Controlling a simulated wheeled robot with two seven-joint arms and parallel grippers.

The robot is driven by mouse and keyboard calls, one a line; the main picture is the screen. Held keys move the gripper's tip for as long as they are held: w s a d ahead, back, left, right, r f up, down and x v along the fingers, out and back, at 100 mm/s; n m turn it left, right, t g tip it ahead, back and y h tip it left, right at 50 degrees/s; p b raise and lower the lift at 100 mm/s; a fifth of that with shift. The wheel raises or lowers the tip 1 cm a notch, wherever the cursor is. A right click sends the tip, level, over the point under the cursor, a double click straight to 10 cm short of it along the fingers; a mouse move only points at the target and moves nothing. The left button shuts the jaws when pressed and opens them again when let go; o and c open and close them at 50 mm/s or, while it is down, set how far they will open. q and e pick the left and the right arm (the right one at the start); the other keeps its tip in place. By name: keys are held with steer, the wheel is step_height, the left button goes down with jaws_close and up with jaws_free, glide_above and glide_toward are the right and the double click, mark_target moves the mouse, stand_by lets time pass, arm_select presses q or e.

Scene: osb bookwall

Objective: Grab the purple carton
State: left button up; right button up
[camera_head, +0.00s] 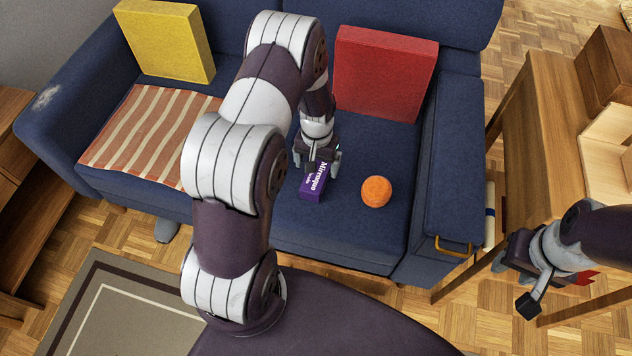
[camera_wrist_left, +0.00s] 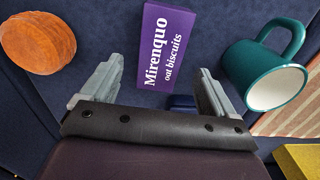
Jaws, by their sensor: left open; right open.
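The purple carton (camera_head: 313,184), lettered "Mirenquo oat biscuits", lies on the seat of the blue sofa. My left gripper (camera_head: 317,166) is open and empty, pointing down just over the carton. In the left wrist view the carton (camera_wrist_left: 166,45) shows whole, its lower end lined up in the gap between the open fingers (camera_wrist_left: 160,78). I see no contact between fingers and carton. My right gripper (camera_head: 513,283) is open and empty at the far right, beside the wooden table and away from the sofa seat.
An orange round object (camera_head: 376,191) lies right of the carton. A teal mug (camera_wrist_left: 265,72) lies on the carton's other side, hidden in the head view. The sofa (camera_head: 350,240) also holds red (camera_head: 385,72) and yellow (camera_head: 166,40) cushions and a striped cloth (camera_head: 150,135).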

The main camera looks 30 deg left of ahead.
mark_target(317, 174)
arm_select(q)
steer(key=shift+d+f, duration=0.1)
steer(key=shift+f, duration=0.3)
step_height(317, 174, down, 4)
steer(key=shift+f+b, duration=0.15)
steer(key=shift+b, duration=1.05)
steer(key=shift+f, duration=0.1)
steer(key=shift+s, duration=0.1)
steer(key=shift+c, duration=0.9)
steer(key=c, duration=0.8)
steer(key=shift+r, duration=0.2)
steer(key=shift+c, duration=0.2)
